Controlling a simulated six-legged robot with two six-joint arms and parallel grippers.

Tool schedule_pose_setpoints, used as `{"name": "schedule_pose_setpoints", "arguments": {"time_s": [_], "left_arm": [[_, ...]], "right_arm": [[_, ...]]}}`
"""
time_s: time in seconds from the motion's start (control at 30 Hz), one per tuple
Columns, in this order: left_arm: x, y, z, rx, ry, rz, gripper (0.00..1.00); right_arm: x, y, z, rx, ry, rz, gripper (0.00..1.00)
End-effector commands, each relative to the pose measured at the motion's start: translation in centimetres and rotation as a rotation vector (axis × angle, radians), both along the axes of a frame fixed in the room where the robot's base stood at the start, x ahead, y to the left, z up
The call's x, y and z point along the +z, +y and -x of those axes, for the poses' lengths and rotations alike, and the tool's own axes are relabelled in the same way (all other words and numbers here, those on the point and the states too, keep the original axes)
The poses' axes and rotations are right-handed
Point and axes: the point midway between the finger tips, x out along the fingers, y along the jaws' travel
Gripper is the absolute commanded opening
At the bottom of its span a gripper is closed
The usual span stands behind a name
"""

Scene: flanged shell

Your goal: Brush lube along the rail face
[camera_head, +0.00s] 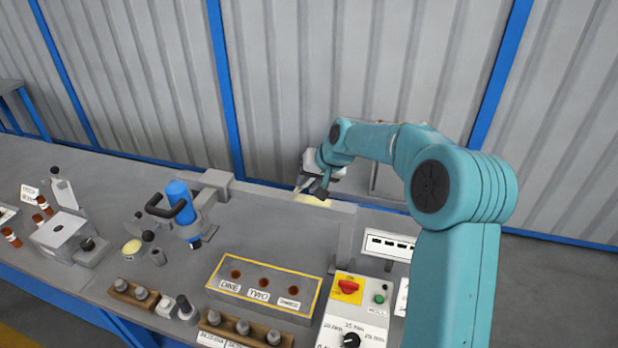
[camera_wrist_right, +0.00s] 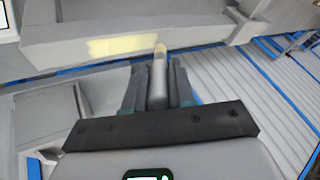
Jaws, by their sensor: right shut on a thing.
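The grey rail (camera_head: 270,196) runs across the back of the workbench on posts. A pale yellow smear of lube (camera_head: 312,200) lies on part of its face; the smear also shows in the right wrist view (camera_wrist_right: 118,46). My right gripper (camera_head: 312,188) is at the rail beside the smear. In the right wrist view it is shut on a grey-handled brush (camera_wrist_right: 158,78), whose pale tip is at or very near the rail face at the smear's right end. Contact cannot be told for sure. My left gripper is out of view.
A blue tool with a black handle (camera_head: 181,205) stands near the rail's left end. A yellow-edged block with labelled holes (camera_head: 262,285) and a switch panel (camera_head: 352,312) stand in front. A small dish with yellow contents (camera_head: 132,247) is at left.

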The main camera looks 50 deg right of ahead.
Motion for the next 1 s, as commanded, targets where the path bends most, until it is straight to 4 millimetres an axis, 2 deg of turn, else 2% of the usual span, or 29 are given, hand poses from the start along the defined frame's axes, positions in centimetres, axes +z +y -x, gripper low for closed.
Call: {"name": "schedule_pose_setpoints", "arguments": {"time_s": [0.37,1.0], "left_arm": [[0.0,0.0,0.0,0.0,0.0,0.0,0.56],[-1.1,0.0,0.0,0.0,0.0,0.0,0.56]], "right_arm": [[0.0,0.0,-0.1,0.0,0.0,0.0,0.0],[-1.2,0.0,-0.1,0.0,0.0,0.0,0.0]]}}
